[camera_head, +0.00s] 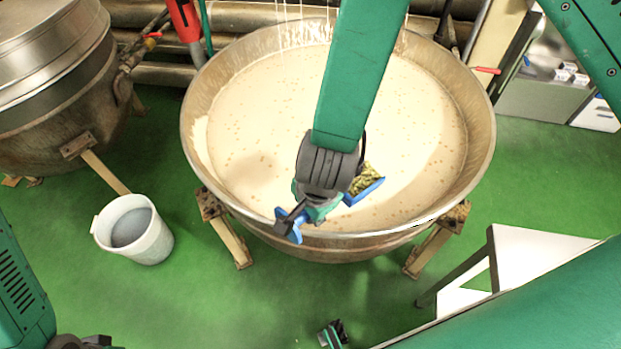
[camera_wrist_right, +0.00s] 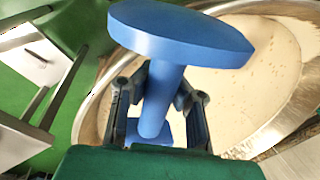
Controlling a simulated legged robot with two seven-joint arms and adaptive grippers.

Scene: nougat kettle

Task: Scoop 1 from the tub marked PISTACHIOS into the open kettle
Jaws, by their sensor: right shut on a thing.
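The open kettle (camera_head: 200,110) is a wide metal bowl filled with pale cream mass dotted with small bits. My right gripper (camera_head: 318,205) is over the kettle's near part, shut on a blue scoop (camera_head: 372,192). Greenish-yellow pistachios (camera_head: 361,178) show in the scoop's pan, which is partly hidden by the gripper. The other blue end shows near the rim. In the right wrist view, the gripper (camera_wrist_right: 158,108) has its fingers on either side of the scoop's blue handle (camera_wrist_right: 160,100). No tub marked PISTACHIOS is visible.
A white bucket (camera_head: 155,245) with grey contents stands on the green floor at left. Another large metal kettle (camera_head: 50,100) is at upper left. A white-topped stand (camera_head: 525,250) is at lower right. Pipes run behind the kettle; thin pale strands hang over its back.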

